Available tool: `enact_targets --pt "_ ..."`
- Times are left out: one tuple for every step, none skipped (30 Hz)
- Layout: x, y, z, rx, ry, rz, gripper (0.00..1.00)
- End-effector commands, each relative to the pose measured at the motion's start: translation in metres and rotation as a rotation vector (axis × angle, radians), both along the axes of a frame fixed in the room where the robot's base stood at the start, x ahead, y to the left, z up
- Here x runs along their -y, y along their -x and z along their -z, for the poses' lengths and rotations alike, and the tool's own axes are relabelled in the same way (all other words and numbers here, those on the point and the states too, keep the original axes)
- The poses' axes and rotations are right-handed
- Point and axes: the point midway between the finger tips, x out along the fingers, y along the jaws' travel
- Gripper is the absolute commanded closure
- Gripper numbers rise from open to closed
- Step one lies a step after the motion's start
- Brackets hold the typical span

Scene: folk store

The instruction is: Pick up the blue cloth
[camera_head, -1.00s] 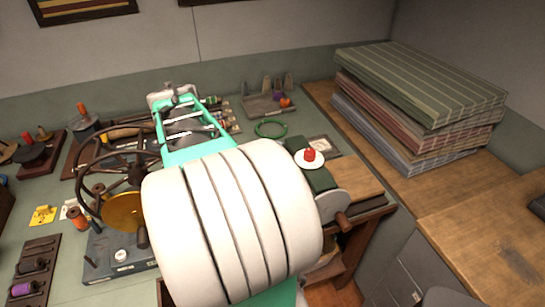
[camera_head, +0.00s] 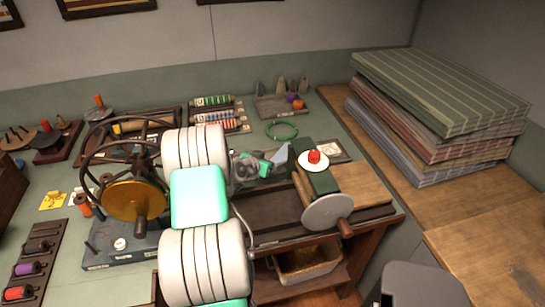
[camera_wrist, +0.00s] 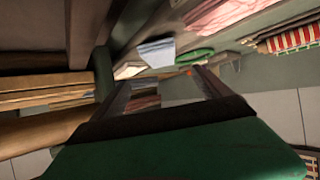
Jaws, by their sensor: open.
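A small light-blue piece with a pale striped edge, which looks like the blue cloth (camera_wrist: 157,52), shows in the wrist view just beyond my fingers, near the green ring (camera_wrist: 195,57). In the head view a grey-blue patch beside my wrist, right of my arm, may be the same piece; most of that spot is hidden. My gripper (camera_wrist: 163,82) is open, with its two dark fingers apart and nothing seen between them but background. The fingers do not visibly touch the cloth. In the head view my arm hides the fingertips.
A stack of folded striped textiles (camera_head: 440,90) stands on the right wooden counter. A spoked wheel device (camera_head: 125,170) stands left of my arm. A green machine with a grey disc (camera_head: 326,212) stands right. A green ring (camera_head: 282,130) and spool racks lie behind. Pink fabric (camera_wrist: 220,15) shows in the wrist view.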

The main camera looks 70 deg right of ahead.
Motion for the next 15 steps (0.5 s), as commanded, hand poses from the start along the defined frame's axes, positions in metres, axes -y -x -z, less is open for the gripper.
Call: enact_targets --pt "0.006 0.001 0.001 0.001 0.0 0.0 0.13" --pt "0.01 0.002 0.004 0.0 -0.001 0.0 0.13" --pt "0.017 0.004 0.008 0.001 -0.003 0.0 0.13" --pt "0.022 0.006 0.012 0.0 -0.003 0.001 0.13" --pt "0.028 0.007 0.014 0.0 -0.003 0.0 0.13" --pt "0.035 0.007 0.018 0.001 -0.003 -0.002 0.13" --pt "0.039 0.008 0.021 0.001 -0.003 -0.003 0.13" --pt "0.044 0.009 0.023 0.0 -0.003 -0.004 0.13" --pt "0.048 0.009 0.026 -0.001 -0.003 -0.005 0.13" --pt "0.05 0.009 0.027 0.0 -0.002 -0.007 0.13" --pt "0.052 0.009 0.028 0.001 -0.003 -0.008 0.13" --pt "0.055 0.009 0.03 0.001 -0.003 -0.008 0.13" --pt "0.058 0.01 0.031 0.001 -0.003 -0.008 0.13" --pt "0.061 0.011 0.034 0.001 -0.004 -0.007 0.13" --pt "0.067 0.013 0.037 0.0 -0.003 -0.006 0.13"
